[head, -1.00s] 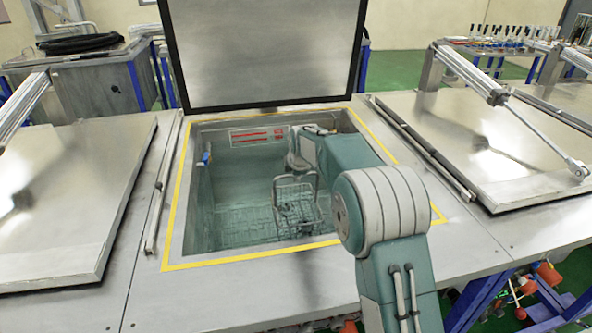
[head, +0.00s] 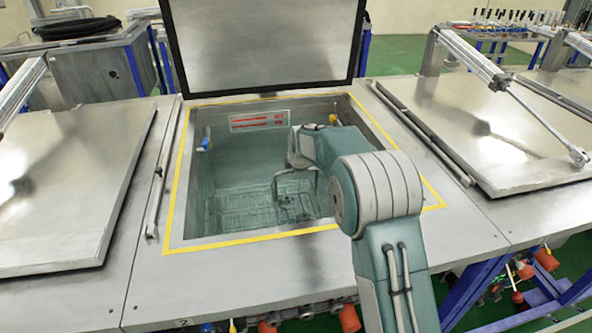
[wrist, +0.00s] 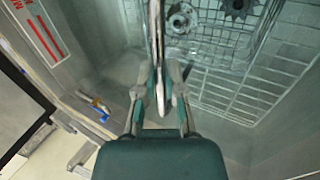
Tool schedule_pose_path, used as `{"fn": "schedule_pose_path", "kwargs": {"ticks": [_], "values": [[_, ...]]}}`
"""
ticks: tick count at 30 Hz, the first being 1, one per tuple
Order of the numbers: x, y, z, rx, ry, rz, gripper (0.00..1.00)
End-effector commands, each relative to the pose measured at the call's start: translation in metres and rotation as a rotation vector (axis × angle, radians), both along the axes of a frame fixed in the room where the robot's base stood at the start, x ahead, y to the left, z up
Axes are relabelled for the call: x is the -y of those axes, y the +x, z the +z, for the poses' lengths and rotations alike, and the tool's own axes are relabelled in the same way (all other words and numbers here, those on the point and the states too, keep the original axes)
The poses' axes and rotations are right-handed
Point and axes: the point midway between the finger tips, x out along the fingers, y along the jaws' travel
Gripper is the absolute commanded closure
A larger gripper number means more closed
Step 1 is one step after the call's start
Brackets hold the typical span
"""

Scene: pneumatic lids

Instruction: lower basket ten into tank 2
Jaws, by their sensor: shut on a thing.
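Tank 2 (head: 300,235) is open, its rim edged in yellow, with a "2" on the front edge of the deck. My arm reaches down inside it. My gripper (wrist: 160,88) is shut on the upright handle of the wire basket (head: 296,207), which hangs below it inside the tank, right of centre. The head view hides most of my gripper behind my arm. I cannot tell whether the basket touches the bottom.
A wire grid (head: 240,208) lies at the tank's bottom. The raised lid (head: 265,45) stands behind the opening. Shut lids lie left (head: 70,185) and right (head: 490,140), with a pneumatic cylinder (head: 468,55) over the right one. A red-marked label (head: 258,121) is on the tank's back wall.

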Motion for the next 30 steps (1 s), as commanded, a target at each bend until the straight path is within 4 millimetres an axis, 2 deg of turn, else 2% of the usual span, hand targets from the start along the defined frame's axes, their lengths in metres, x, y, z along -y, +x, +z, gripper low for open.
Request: {"fn": "schedule_pose_path", "kwargs": {"ticks": [26, 27, 29, 30], "values": [[-0.0002, 0.0007, -0.0057, 0.003, 0.001, 0.0, 1.0], [-0.0002, 0.0007, -0.0057, 0.003, 0.001, 0.0, 0.79], [-0.0001, 0.0007, -0.0057, 0.003, 0.001, 0.0, 0.52], [-0.0001, 0.0007, -0.0059, 0.003, 0.001, 0.0, 0.48]]}}
